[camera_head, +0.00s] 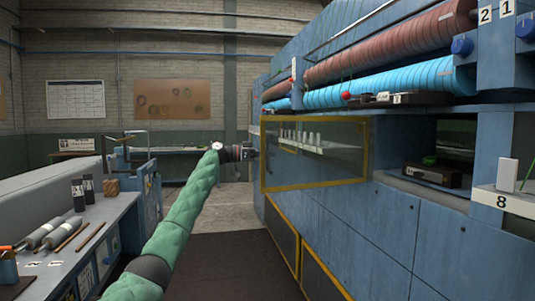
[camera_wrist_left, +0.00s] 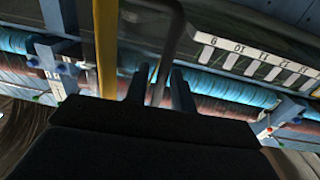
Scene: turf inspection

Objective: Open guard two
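A clear guard panel in a yellow frame (camera_head: 366,150) stands on the front of the blue machine and looks closed. I cannot read a number on it. My left gripper (camera_head: 252,153) is at the frame's far left edge, reached by the green-sleeved arm. In the left wrist view, my left gripper's two dark fingers (camera_wrist_left: 160,88) stand apart, with a grey bar handle (camera_wrist_left: 172,40) reaching down between them. Gaps show beside the bar, so the fingers look open around it. The yellow frame edge (camera_wrist_left: 105,45) is just left of them. My right gripper is not in view.
The blue machine (camera_head: 435,235) fills the right side, with red rollers (camera_head: 400,45) and blue rollers (camera_head: 400,83) above the guard. A grey bench (camera_head: 75,262) with rollers and tools stands at left. Dark floor matting (camera_head: 230,265) lies clear between them.

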